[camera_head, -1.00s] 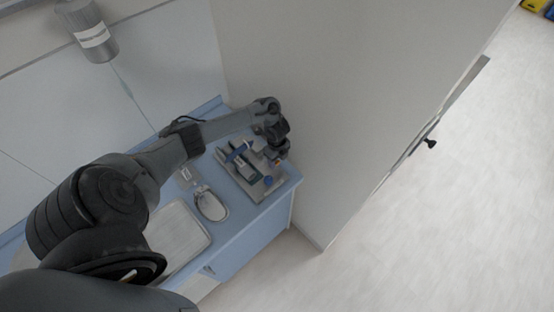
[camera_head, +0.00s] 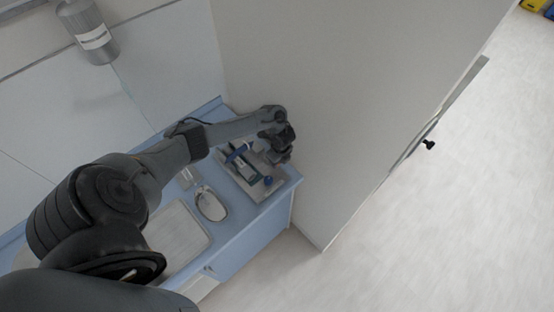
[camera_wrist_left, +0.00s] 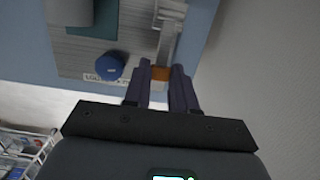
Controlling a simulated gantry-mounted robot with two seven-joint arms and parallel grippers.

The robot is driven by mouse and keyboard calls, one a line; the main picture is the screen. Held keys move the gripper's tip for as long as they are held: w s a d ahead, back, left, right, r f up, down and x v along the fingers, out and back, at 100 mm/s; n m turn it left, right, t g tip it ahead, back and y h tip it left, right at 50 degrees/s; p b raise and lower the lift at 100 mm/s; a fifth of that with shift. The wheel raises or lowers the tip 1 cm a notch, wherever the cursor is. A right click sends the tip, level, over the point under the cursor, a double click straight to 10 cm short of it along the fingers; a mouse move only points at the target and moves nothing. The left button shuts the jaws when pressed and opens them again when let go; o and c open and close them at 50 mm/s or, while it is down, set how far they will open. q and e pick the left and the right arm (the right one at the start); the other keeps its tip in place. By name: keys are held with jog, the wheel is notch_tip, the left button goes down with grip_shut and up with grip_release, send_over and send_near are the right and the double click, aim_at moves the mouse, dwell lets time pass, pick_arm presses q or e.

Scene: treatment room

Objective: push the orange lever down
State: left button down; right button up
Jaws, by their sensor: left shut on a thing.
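The orange lever (camera_wrist_left: 160,73) shows in the left wrist view as a small orange end between my fingertips. It belongs to a grey device with a metal base plate (camera_wrist_left: 75,63), which also shows in the head view (camera_head: 262,188) at the counter's right end. My left gripper (camera_wrist_left: 161,75) is shut on the orange lever, one dark finger on each side of it. In the head view my left gripper (camera_head: 284,157) is over the device's right side and hides the lever. My right gripper is in neither view.
A blue round knob (camera_wrist_left: 110,66) sits on the plate left of my fingers. The blue counter (camera_head: 240,222) holds a basin (camera_head: 212,206). A pale wall (camera_head: 330,120) stands close to the right of the device. A wire rack (camera_wrist_left: 22,150) shows at lower left in the wrist view.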

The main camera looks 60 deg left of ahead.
pick_arm(q)
jog(key=shift+f, duration=0.15)
jog(key=c, duration=0.9)
grip_release()
jog(key=r+p, duration=0.1)
jog(key=r, duration=0.2)
jog(key=d+r+p, duration=0.1)
jog(key=r, duration=0.3)
jog(key=r+p, duration=0.1)
jog(key=r, duration=0.3)
jog(key=shift+w+d+p, duration=0.15)
jog(key=shift+p, duration=0.15)
jog(key=shift+f, duration=0.2)
